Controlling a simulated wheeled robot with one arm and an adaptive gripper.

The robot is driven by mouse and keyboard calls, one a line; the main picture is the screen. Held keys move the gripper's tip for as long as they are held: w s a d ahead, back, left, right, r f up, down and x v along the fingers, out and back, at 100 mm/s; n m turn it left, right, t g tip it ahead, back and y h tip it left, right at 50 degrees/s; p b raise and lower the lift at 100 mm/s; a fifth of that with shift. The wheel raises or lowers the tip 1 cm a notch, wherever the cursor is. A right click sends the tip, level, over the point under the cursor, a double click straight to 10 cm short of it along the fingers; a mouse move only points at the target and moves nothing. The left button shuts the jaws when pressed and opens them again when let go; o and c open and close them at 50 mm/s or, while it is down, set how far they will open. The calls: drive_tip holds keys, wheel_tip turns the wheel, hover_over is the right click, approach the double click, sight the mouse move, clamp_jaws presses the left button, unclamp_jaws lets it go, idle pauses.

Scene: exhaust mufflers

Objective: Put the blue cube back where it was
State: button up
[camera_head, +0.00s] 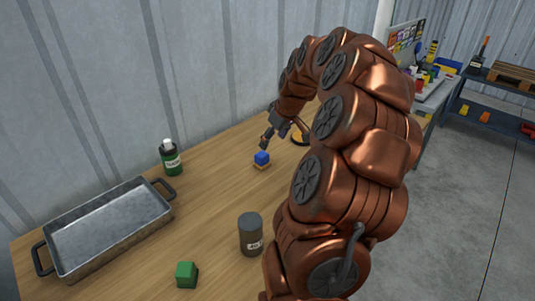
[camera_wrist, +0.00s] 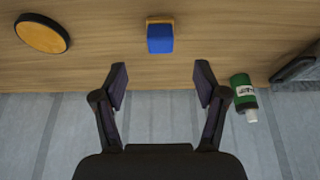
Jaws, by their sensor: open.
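The blue cube (camera_head: 262,157) sits on a small tan-yellow block (camera_head: 262,166) on the wooden table. In the wrist view the blue cube (camera_wrist: 160,40) is at top centre, with a strip of the tan-yellow block (camera_wrist: 160,19) showing beyond it. My gripper (camera_head: 268,139) is near the cube, just above and to its right in the head view. In the wrist view my gripper (camera_wrist: 161,78) has its two fingers wide apart, with nothing between them. The cube lies ahead of the fingertips, in line with the gap and apart from them.
A yellow disc with a dark rim (camera_wrist: 41,33) lies beside the cube. A green bottle (camera_head: 170,158), a metal tray (camera_head: 75,263), a grey can (camera_head: 250,234) and a green cube (camera_head: 187,274) stand on the wooden table (camera_head: 215,195). A corrugated wall (camera_head: 215,65) backs the table.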

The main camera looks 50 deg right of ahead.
drive_tip(key=s+a+r+n+g+y, duration=0.1)
drive_tip(key=s+a, duration=0.2)
drive_tip(key=a, duration=1)
drive_tip(key=s+a+r+g, duration=0.1)
drive_tip(key=s+a+g, duration=0.1)
drive_tip(key=a, duration=1.1)
drive_tip(key=s+a+f+g, duration=0.1)
drive_tip(key=s+a, duration=0.4)
drive_tip(key=s, duration=0.5)
drive_tip(key=s+a+f+g, duration=0.2)
drive_tip(key=s+a, duration=0.4)
drive_tip(key=s, duration=0.4)
drive_tip(key=shift+a+f+m+h, duration=0.2)
drive_tip(key=shift+f+m+h, duration=0.2)
drive_tip(key=shift+f, duration=0.15)
wheel_tip(320, 180, up, 3)
drive_tip(key=p, duration=0.2)
drive_tip(key=shift+f+p, duration=0.1)
drive_tip(key=shift+p, duration=0.25)
drive_tip(key=shift+f, duration=0.2)
drive_tip(key=shift+c, duration=0.2)
